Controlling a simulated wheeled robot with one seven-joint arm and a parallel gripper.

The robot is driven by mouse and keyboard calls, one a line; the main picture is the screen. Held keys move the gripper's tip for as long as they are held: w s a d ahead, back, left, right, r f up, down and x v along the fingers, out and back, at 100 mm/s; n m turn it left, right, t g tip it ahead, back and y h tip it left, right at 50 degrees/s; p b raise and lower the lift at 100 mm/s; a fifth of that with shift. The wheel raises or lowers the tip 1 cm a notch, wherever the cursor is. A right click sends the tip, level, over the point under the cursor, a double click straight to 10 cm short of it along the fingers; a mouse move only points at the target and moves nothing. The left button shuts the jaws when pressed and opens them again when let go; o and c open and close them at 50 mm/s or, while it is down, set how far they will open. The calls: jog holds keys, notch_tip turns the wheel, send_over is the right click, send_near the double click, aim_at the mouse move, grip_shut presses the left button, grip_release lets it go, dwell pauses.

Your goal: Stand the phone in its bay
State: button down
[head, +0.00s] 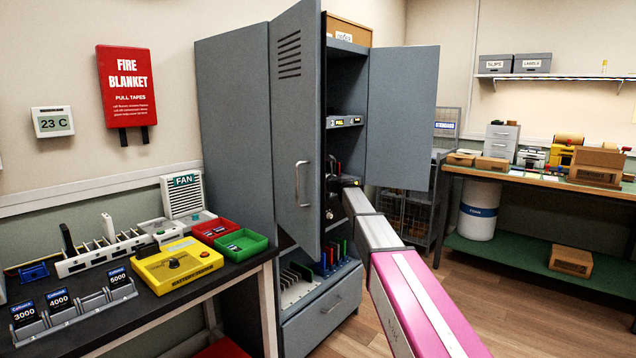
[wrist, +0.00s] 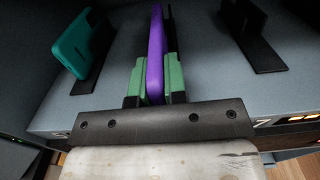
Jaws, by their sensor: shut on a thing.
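A purple phone (wrist: 156,55) is upright and edge-on in the wrist view. My gripper (wrist: 156,78) is shut on it, with a green pad against each side. The phone is over a grey shelf (wrist: 215,75) inside the cabinet, beside a dark upright divider; I cannot tell whether its lower edge touches the shelf. In the head view my arm reaches into the open cabinet (head: 285,130), and the phone and fingertips cannot be made out there.
A teal phone (wrist: 84,45) leans by a black divider at the left of the shelf. Another black divider (wrist: 250,38) stands at the right, with bare shelf between. The cabinet's open doors (head: 402,115) flank my arm. A lower shelf holds a white rack (head: 297,290).

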jog(key=shift+x, duration=4.9)
jog(key=shift+f, duration=0.4)
jog(key=c, duration=1.1)
grip_release()
jog(key=shift+s+d, duration=0.1)
